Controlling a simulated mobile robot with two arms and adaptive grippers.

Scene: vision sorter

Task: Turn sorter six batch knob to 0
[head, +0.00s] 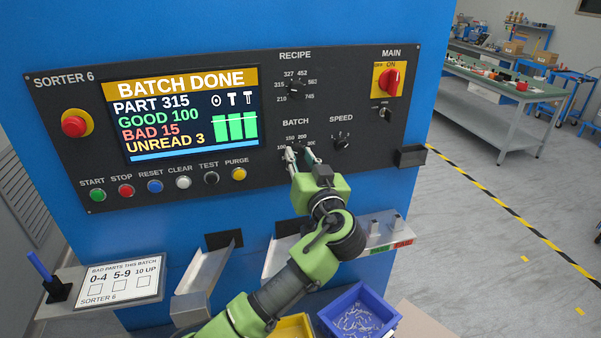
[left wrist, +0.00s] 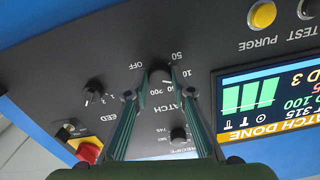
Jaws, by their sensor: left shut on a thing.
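The sorter 6 panel (head: 230,178) is dark, on a blue cabinet. Its batch knob, under the label BATCH, is mostly hidden by my left gripper in the head view. In the left wrist view, upside down, the black batch knob (left wrist: 159,75) sits between the fingertips. Numbers and the word OFF ring it; I cannot clearly read its pointer. My left gripper (head: 299,154), also in the left wrist view (left wrist: 158,88), is shut on this knob. My right gripper is not in view.
The speed knob (head: 342,144) is right of the batch knob, the recipe knob (head: 295,87) above. The red main switch (head: 391,80) is at upper right. The screen (head: 183,115) reads BATCH DONE. A blue bin (head: 376,294) and metal chutes (head: 206,275) lie below.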

